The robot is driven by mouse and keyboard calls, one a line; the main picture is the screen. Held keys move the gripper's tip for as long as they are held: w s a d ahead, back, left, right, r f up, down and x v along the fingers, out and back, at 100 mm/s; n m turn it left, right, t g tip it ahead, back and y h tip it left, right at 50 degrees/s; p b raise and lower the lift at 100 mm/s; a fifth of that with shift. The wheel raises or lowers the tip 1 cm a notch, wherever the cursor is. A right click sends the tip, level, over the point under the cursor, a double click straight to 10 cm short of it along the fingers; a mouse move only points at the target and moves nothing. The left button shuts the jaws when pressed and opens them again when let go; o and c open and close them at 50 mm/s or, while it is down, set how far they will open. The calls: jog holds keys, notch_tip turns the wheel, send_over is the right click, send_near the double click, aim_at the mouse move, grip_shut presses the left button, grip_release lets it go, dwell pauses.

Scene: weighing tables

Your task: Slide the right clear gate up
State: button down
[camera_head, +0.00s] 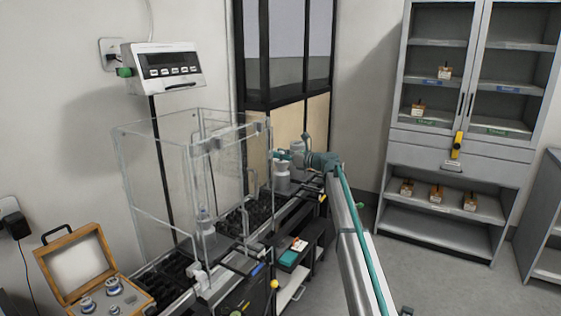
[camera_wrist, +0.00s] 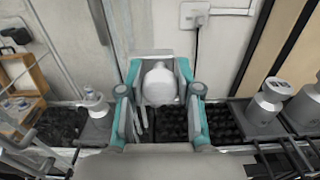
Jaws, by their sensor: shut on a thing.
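The clear box (camera_head: 160,170) stands on the dark bench in the head view. Its right clear gate (camera_head: 256,150) is on the side facing my arm; its exact height is hard to tell through the see-through panels. My gripper (camera_head: 280,157) is beside that gate's edge.
A metal weight (camera_head: 205,234) stands inside the box; another (camera_head: 282,182) stands right of it, below my gripper. An open wooden case (camera_head: 65,245) with weights is at the lower left. A display (camera_head: 163,66) hangs behind. A grey cabinet (camera_head: 455,175) stands at the right.

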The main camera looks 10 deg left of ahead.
jog(key=shift+w+r, duration=0.1)
jog(key=shift+r, duration=0.3)
jog(key=c, duration=1.1)
grip_release()
jog(key=shift+r, duration=0.15)
jog(key=v, duration=1.2)
